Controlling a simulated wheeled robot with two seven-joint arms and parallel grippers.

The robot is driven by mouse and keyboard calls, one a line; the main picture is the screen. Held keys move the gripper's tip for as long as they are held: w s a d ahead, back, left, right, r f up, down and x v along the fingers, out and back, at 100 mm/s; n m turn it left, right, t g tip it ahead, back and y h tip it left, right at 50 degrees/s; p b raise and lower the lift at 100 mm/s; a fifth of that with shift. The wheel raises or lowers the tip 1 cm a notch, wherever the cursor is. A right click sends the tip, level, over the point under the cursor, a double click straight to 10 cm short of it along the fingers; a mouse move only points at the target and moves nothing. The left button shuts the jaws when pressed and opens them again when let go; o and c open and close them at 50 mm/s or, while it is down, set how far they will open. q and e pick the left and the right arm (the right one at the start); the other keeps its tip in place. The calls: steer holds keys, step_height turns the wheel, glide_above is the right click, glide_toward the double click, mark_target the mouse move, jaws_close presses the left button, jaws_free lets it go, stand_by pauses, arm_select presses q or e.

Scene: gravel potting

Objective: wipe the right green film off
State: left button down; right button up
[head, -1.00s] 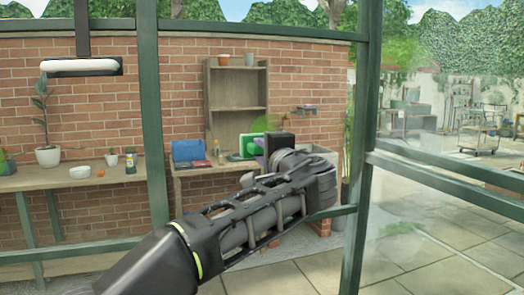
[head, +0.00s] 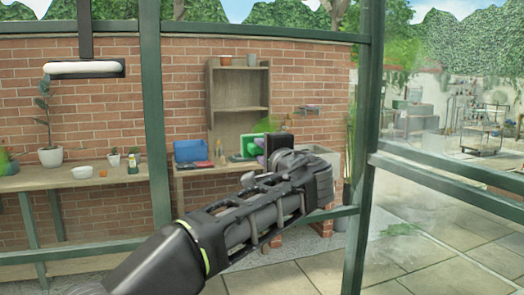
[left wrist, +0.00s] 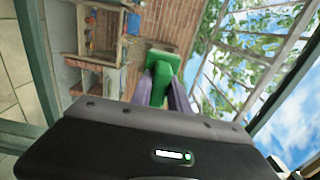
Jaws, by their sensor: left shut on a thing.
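My left gripper (head: 262,146) is shut on a green scrubber (head: 246,146), held up at the glass in the middle of the head view. In the left wrist view the scrubber (left wrist: 159,85) sits between the two purple fingers, with its flat green pad facing away from me. A small translucent green film (head: 267,125) shows just above the scrubber and gripper, and part of it may be hidden behind them. Another green film (head: 5,162) shows at the left edge. I cannot tell whether the pad touches the glass. My right gripper is out of view.
Green frame posts (head: 155,120) and a rail (head: 450,168) divide the panes. Beyond them are a bench (head: 70,180) with pots, a wooden shelf (head: 240,88), a blue box (head: 188,151) and a brick wall. A white lamp (head: 83,68) hangs upper left.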

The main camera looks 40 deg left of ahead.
arm_select(q)
steer(key=shift+w+d+p, duration=0.3)
steer(key=shift+w+d, duration=0.3)
steer(key=shift+w, duration=0.15)
steer(key=shift+w+d+p, duration=0.25)
steer(key=shift+w+d, duration=0.3)
steer(key=shift+w, duration=0.2)
steer(key=shift+w, duration=0.1)
steer(key=w+d+p, duration=0.2)
steer(key=w, duration=0.1)
steer(key=shift+r, duration=0.15)
steer(key=shift+r+p, duration=0.65)
steer(key=shift+r, duration=0.2)
